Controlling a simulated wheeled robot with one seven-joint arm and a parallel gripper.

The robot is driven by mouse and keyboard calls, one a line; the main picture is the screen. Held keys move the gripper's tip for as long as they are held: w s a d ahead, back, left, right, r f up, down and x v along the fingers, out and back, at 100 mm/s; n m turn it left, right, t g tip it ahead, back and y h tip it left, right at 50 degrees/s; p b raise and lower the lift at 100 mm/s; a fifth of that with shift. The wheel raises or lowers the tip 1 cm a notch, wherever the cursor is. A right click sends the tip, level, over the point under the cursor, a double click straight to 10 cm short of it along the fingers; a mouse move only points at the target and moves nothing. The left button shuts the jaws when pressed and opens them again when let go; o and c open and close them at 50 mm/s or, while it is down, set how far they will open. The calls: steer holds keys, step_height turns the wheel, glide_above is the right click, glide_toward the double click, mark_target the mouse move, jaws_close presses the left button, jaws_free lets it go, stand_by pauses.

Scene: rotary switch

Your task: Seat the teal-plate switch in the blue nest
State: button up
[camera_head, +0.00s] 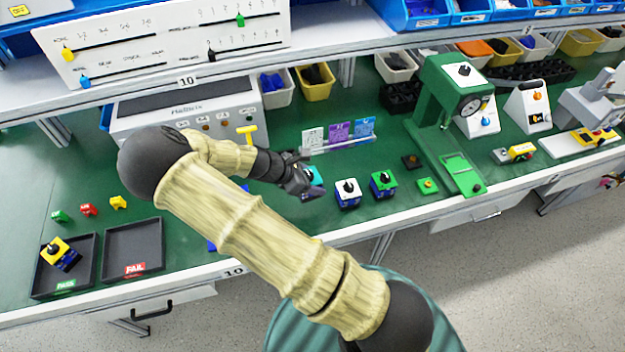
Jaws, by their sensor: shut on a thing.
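My gripper (303,187) is over the green bench top, left of the white-plate switch. It is shut on the teal-plate switch (317,177), of which only a teal patch shows beside the dark fingers. Whether the switch touches the bench, I cannot tell. A small blue piece (213,246) shows at the edge of my arm near the front of the bench, and another bit of blue (245,187) shows above the arm. My arm hides most of both, so I cannot tell which is the blue nest.
A white-plate switch (347,192) and a green-plate switch (383,184) stand to the right. A green press (450,95) stands beyond them. The PASS tray (82,281) holds a yellow-plate switch; the FAIL tray (133,242) is empty. The meter box (190,115) stands behind my arm.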

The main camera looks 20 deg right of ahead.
mark_target(315, 178)
steer(key=w+f+n+t, duration=0.1)
steer(key=n, duration=0.1)
steer(key=w+d+f+n+t+y, duration=0.1)
steer(key=n+t, duration=0.1)
steer(key=shift+w+d+f, duration=0.1)
steer(key=shift+d+f, duration=0.1)
steer(key=shift+w+a+f+n+t+y, duration=0.1)
steer(key=shift+w+a+n+t+y, duration=0.3)
steer(key=shift+n+t+y, duration=1.25)
steer(key=shift+w+a+n+t+y, duration=0.1)
steer(key=shift+w+a+n+y, duration=0.6)
steer(key=shift+n, duration=1.9)
steer(key=shift+w+a+f+n+t+y, duration=0.1)
steer(key=shift+n+t+y, duration=0.75)
steer(key=shift+n+y, duration=1.05)
steer(key=shift+n+h, duration=0.25)
steer(key=shift+d, duration=0.15)
